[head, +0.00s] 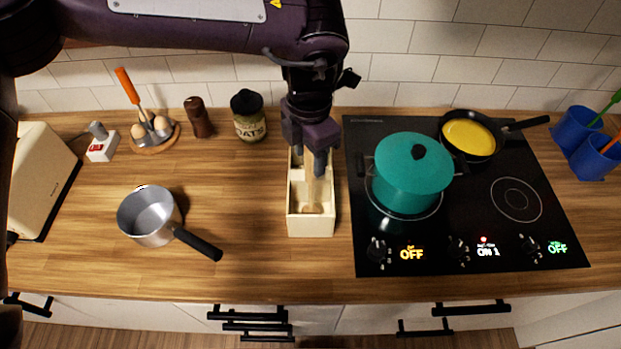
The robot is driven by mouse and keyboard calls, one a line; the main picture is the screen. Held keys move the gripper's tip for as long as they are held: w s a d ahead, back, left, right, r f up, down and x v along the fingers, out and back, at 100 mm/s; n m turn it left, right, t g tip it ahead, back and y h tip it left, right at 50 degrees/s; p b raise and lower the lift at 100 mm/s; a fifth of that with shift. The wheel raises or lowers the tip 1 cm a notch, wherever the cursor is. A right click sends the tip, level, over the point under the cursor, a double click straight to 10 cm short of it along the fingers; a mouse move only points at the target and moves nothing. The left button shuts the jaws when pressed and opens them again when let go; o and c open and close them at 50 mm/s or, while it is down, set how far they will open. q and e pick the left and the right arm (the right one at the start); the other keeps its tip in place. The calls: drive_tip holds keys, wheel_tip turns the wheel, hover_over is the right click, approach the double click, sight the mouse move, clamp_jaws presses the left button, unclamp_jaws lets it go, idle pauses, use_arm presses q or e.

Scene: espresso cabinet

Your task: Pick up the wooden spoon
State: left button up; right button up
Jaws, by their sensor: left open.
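A narrow cream box (311,227) stands on the wooden counter, left of the black hob. A pale upright wooden piece (315,193) shows inside it, and it looks like the wooden spoon's handle. The rest of it is hidden by my gripper and the box walls. My left gripper (309,168) comes down from above with its fingers pointing into the back part of the box. It is open, with its fingertips around or just beside the top of the wooden piece; I cannot tell which. My right gripper is not in view.
A teal pot (412,172) and a frying pan with yellow contents (470,134) stand on the hob (470,245). A steel saucepan (148,216), an oats jar (249,121) and a pepper mill (199,120) stand left.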

use_arm(q)
drive_tip(key=shift+s, duration=0.15)
drive_tip(key=c, duration=0.4)
clamp_jaws()
drive_tip(key=shift+r, duration=0.1)
